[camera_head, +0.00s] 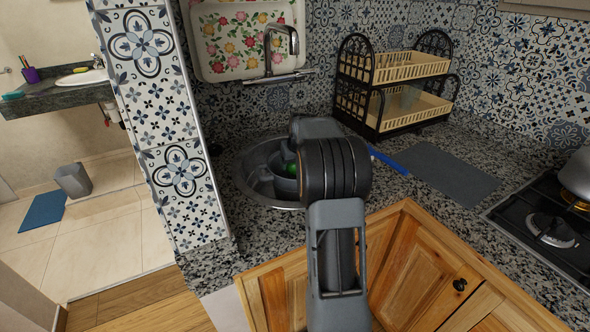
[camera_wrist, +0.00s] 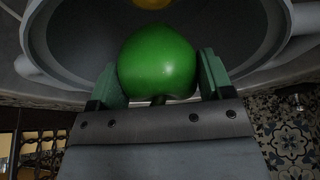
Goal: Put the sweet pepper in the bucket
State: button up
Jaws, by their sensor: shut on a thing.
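The sweet pepper (camera_wrist: 157,62) is green and sits between the two green-grey fingers of my gripper (camera_wrist: 158,80), which is shut on it. A small green part of the pepper (camera_head: 291,169) shows beside my arm in the head view, over the sink area. Below and around the pepper in the wrist view is a round grey vessel (camera_wrist: 40,45) with a dark inside; I cannot tell whether it is the bucket or the sink. A grey bucket-like bin (camera_head: 73,180) stands on the floor at the far left. My arm hides much of the sink.
The sink (camera_head: 243,178) is set in a granite counter. A dish rack (camera_head: 405,68), a blue utensil (camera_head: 388,160) and a grey mat (camera_head: 437,171) are to its right, then the stove (camera_head: 540,232). A tap (camera_head: 284,45) hangs above. A yellow thing (camera_wrist: 152,3) shows beyond the pepper.

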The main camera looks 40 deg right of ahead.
aim_at(294, 170)
jog(key=shift+w+f, duration=0.1)
jog(key=shift+f, duration=1.5)
jog(key=shift+f, duration=0.1)
jog(key=shift+f+b, duration=0.5)
jog(key=shift+b, duration=0.05)
jog(key=o, duration=1.1)
jog(key=shift+c, duration=0.2)
jog(key=shift+r+p, duration=0.3)
jog(key=shift+r, duration=0.05)
jog(key=p+v, duration=0.1)
jog(key=v, duration=1.1)
jog(key=shift+r, duration=0.25)
